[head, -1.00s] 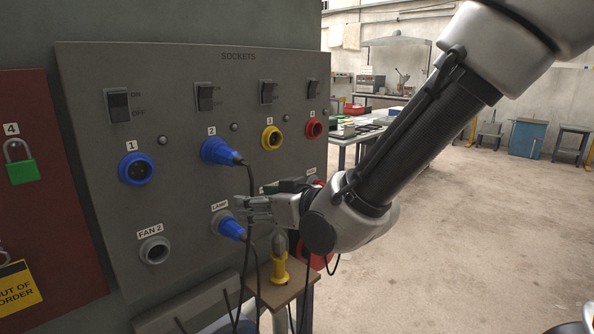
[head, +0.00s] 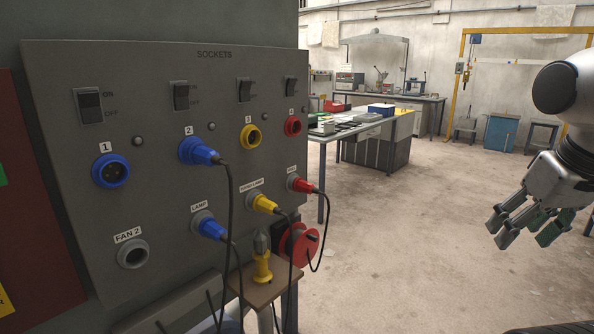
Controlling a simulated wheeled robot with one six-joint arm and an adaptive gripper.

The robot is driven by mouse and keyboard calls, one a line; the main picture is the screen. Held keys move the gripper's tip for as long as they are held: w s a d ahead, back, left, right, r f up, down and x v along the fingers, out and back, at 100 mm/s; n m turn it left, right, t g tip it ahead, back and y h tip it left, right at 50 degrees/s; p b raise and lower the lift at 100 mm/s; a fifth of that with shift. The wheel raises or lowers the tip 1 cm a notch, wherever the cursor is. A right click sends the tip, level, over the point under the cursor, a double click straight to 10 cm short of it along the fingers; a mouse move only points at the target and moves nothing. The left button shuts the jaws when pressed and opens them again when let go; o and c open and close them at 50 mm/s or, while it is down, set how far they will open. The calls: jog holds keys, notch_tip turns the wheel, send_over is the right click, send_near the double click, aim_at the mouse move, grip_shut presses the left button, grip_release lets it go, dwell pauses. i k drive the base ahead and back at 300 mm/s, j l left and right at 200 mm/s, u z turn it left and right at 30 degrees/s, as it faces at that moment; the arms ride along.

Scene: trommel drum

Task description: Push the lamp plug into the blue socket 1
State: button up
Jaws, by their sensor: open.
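The blue lamp plug (head: 211,228) sits in the grey holder under the LAMP label, at the lower middle of the panel. A dark cable hangs from it. The blue socket 1 (head: 110,171) is at the panel's left, under its number tag. Its face is open with no plug in it, and its contacts show dark inside. My gripper (head: 522,230) is at the far right of the picture, well away from the panel. Its fingers are spread and empty, pointing down and left.
Another blue plug (head: 199,152) is in socket 2. A yellow plug (head: 263,204) and a red plug (head: 302,185) sit in lower holders, with cables hanging. A small stand (head: 262,290) bears a yellow-handled tool. Open floor (head: 420,240) lies right of the panel.

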aim_at(209, 228)
jog(key=u, duration=1.5)
